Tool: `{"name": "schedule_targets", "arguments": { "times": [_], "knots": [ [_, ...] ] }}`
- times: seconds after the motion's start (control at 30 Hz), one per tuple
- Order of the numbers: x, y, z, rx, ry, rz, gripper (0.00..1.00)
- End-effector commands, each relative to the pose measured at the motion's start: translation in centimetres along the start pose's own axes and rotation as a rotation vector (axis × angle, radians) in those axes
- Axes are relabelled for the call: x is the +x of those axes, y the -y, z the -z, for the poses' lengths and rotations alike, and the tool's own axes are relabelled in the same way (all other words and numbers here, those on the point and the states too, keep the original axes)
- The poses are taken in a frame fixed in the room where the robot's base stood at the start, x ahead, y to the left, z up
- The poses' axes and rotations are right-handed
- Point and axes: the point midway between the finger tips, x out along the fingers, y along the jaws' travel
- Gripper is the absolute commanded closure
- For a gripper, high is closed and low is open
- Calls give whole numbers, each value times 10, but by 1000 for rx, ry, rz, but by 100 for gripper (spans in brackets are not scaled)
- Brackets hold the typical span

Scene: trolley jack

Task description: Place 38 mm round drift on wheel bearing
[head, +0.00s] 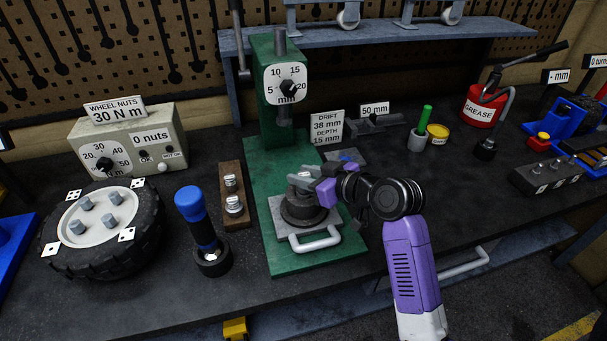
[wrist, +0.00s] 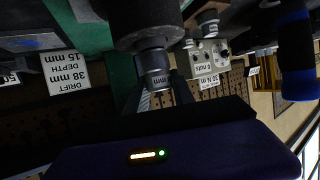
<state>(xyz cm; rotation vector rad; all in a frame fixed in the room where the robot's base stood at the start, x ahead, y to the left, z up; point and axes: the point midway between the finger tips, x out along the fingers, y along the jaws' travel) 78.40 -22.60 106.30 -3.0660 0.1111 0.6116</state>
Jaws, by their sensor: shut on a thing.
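My gripper (head: 313,180) is shut on a short grey metal drift marked 38 mm (wrist: 154,78), seen between the fingers in the wrist view, which is upside down. In the head view the drift is mostly hidden by the fingers. Just below it is a dark round hub (head: 303,211), also in the wrist view (wrist: 142,22), on a grey plate with a handle (head: 314,243). The drift appears upright over the hub's middle, touching it or very close; I cannot tell which. The bearing itself is not clearly visible.
The green press (head: 270,110) with its dial stands behind the hub, its ram above. A sign (head: 327,127) reads drift 38 mm, depth 15 mm. A wooden rack (head: 235,215) with two other drifts and a blue-handled tool (head: 196,215) stand left.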

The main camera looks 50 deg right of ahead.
Motion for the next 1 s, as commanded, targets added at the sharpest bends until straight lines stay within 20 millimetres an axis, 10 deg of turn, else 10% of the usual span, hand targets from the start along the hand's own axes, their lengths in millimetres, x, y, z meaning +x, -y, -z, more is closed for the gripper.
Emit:
{"name": "schedule_targets", "arguments": {
  "times": [0.33,0.37,0.47,1.0],
  "knots": [
    [1,0,-2,-1,-4,0,100],
    [1,0,-3,-1,-1,1,66],
    [1,0,-2,0,-1,1,49],
    [-20,0,-1,0,-2,-1,49]
  ]
}}
